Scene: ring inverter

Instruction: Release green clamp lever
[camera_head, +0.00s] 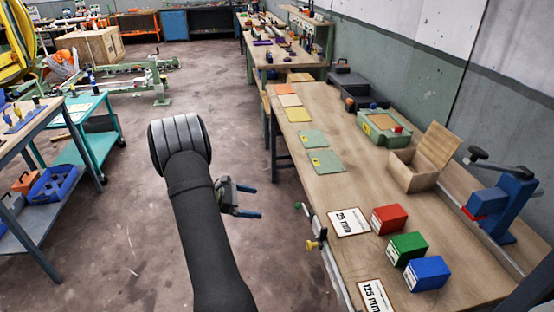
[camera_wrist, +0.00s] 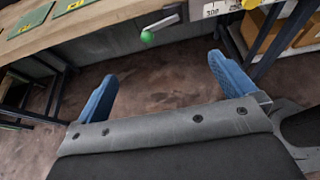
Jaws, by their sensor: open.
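The green clamp lever (camera_wrist: 147,37) shows at the top of the wrist view as a green ball knob on a grey metal arm by the table edge. In the head view its small green knob (camera_head: 298,205) sits at the table's left edge. My gripper (camera_head: 259,202) is open and empty, with blue fingers pointing right toward the table edge. In the wrist view the fingers of my gripper (camera_wrist: 160,75) are wide apart. The knob lies ahead of them and between them in the picture, not touching either finger.
The wooden workbench (camera_head: 340,190) bears red (camera_head: 389,219), green (camera_head: 407,248) and blue (camera_head: 426,273) boxes, white size cards (camera_head: 348,222), an open wooden box (camera_head: 412,178) and a blue press (camera_head: 505,205). A brass-coloured knob (camera_head: 314,245) is near the lever.

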